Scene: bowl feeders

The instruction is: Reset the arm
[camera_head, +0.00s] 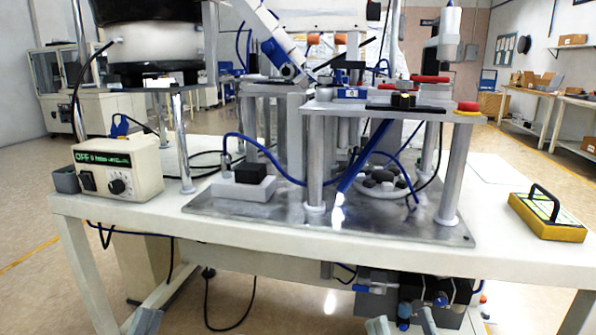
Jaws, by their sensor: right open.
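My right gripper (402,325) shows at the bottom edge, right of the middle. Its two grey fingertips stand apart with nothing between them. It is below the front edge of the white table (270,237), apart from the machine. A grey tip of what looks like my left gripper (145,321) shows at the bottom left. Too little of it is in view to tell whether it is open. The rest of both arms is out of view.
A metal assembly station (250,214) stands mid-table, with a bowl feeder (155,45) at the left. A cream controller box (118,165) and a yellow-black handled block (546,215) are on the table. Valves and hoses (408,291) hang under it, near my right gripper.

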